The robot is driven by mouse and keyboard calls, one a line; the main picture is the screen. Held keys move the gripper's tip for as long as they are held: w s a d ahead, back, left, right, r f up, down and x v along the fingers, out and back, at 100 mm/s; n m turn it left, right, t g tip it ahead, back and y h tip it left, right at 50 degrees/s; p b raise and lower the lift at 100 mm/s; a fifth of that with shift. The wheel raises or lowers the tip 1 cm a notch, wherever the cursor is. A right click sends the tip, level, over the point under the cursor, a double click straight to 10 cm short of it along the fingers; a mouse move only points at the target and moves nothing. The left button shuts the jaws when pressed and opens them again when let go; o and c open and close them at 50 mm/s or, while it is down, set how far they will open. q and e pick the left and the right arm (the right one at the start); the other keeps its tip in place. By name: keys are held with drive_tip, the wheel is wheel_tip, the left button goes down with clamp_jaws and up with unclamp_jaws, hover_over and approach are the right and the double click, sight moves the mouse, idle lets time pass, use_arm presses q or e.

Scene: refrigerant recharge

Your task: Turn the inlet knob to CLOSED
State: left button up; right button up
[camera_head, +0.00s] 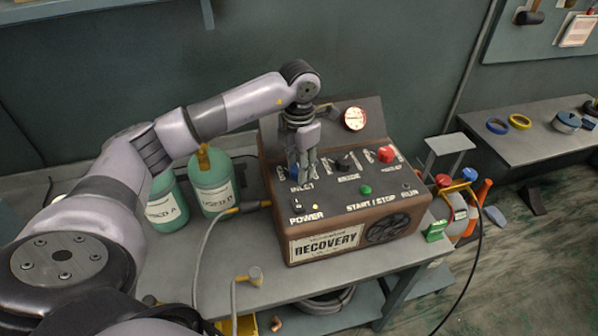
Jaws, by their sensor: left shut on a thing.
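The recovery machine (325,243) stands on the bench, with a sloped panel of knobs and switches. My left gripper (303,174) points down at the panel's left side, just above the INLET label. My right gripper is not in view.
A gauge (354,118) rises behind the panel. A hose fitting (254,274) is on the front bench. A side table (530,146) holds tape rolls at the right.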

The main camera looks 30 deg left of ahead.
use_arm(q)
drive_tip(key=m+b, duration=0.2)
drive_tip(key=m, duration=0.1)
drive_tip(key=shift+f+m, duration=0.1)
drive_tip(key=shift+m, duration=0.3)
drive_tip(key=shift+m+b, duration=1.05)
drive_tip(key=shift+m, duration=0.75)
drive_tip(key=shift+r, duration=0.2)
drive_tip(key=o, duration=1.2)
drive_tip(key=shift+c, duration=0.2)
wheel_tip(320, 180, up, 12)
drive_tip(key=shift+f, duration=0.1)
